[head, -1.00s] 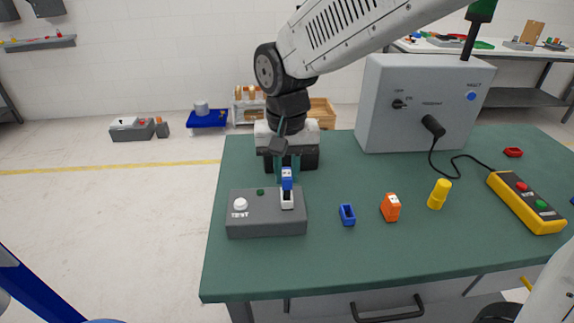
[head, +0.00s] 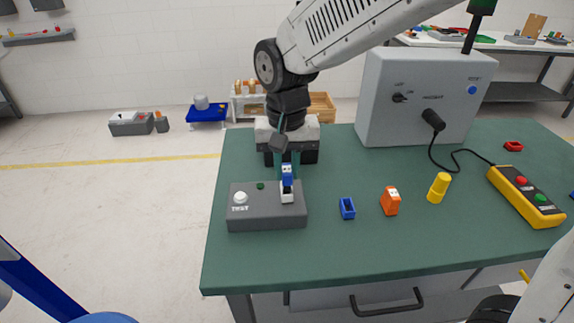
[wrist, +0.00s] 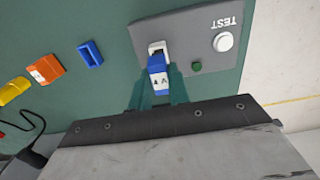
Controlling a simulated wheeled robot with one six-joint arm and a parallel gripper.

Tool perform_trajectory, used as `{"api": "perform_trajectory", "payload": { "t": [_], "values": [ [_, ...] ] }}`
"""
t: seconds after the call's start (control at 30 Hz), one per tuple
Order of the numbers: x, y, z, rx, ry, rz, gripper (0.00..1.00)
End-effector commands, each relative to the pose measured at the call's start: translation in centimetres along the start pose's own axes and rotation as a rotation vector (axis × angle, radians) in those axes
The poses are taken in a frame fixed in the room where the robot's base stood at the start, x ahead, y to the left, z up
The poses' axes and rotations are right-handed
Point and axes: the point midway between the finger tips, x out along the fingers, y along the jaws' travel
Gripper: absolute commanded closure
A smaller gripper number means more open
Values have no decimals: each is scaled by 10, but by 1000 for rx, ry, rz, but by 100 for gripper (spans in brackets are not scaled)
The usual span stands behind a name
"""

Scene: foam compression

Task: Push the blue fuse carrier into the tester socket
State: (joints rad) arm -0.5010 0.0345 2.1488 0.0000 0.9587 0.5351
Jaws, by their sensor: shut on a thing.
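The blue fuse carrier (head: 287,174) stands upright at the white socket (head: 287,195) of the grey tester (head: 267,221). Its lower end meets the socket opening; how deep it sits I cannot tell. In the wrist view the carrier (wrist: 158,75) shows a white label, with the white socket (wrist: 157,48) just beyond it. My gripper (wrist: 158,92) is shut on the carrier, with a teal finger on each side.
The tester has a white TEST button (head: 240,198) and a small green lamp (head: 260,186). To its right on the green table lie an empty blue holder (head: 347,208), an orange carrier (head: 390,201), a yellow cylinder (head: 438,188) and a yellow pendant (head: 525,197). A grey box (head: 415,95) stands behind.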

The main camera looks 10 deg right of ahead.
Motion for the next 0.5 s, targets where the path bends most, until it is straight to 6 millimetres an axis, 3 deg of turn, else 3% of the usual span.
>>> {"api": "perform_trajectory", "payload": {
  "t": [0.5],
  "values": [
    [7, 0, 0, 0, 0, 0, 100]
  ]
}}
